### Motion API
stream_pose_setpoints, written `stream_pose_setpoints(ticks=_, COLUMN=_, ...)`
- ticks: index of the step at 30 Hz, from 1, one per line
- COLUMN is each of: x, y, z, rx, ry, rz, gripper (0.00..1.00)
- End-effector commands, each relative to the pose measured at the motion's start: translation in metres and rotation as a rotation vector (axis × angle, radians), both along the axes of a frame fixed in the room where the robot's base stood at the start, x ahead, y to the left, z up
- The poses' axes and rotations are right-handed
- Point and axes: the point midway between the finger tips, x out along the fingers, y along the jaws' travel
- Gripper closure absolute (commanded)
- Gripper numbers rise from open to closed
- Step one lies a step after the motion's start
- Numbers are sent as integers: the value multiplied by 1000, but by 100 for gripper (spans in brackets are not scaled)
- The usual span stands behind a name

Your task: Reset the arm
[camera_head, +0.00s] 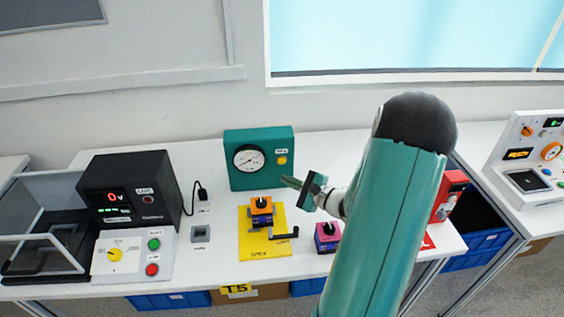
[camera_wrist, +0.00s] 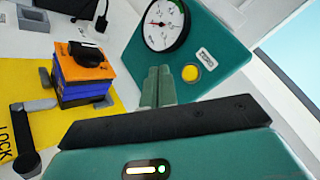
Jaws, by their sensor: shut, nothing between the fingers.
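My gripper (camera_head: 290,182) is shut and empty, raised above the table in front of the green gauge box (camera_head: 259,159). Its two fingers lie together in the wrist view (camera_wrist: 158,87). My teal arm crosses the right half of the head view and hides part of the table. A rotary switch with a yellow knob (camera_head: 114,254) is on the white panel at the left. An orange-topped block (camera_head: 261,205) sits on a yellow plate (camera_head: 250,245), left of my gripper. The block also shows in the wrist view (camera_wrist: 82,65).
A black handle (camera_head: 285,235) is on the yellow plate. A purple block (camera_head: 326,238) stands to its right. A black power unit (camera_head: 130,190) and a clear-sided box (camera_head: 45,225) stand at the left. A red box (camera_head: 449,195) is partly behind my arm. A wall is behind the table.

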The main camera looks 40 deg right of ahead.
Motion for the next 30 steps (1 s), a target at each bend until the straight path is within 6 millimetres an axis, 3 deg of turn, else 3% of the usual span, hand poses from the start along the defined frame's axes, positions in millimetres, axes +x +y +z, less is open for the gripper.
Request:
stream_pose_setpoints(ticks=12, x=0, y=0, z=0, rx=0, ry=0, rz=1, gripper=100)
stream_pose_setpoints(ticks=16, x=5, y=16, z=7, rx=-24, ry=13, rz=55, gripper=100)
stream_pose_setpoints(ticks=20, x=16, y=67, z=28, rx=-108, ry=57, rz=232, gripper=100)
stream_pose_setpoints(ticks=23, x=17, y=121, z=45, rx=-211, ry=114, rz=415, gripper=100)
stream_pose_setpoints(ticks=27, x=4, y=188, z=63, rx=-381, ry=196, rz=655, gripper=100)
stream_pose_setpoints(ticks=30, x=-12, y=227, z=73, rx=-516, ry=251, rz=803, gripper=100)
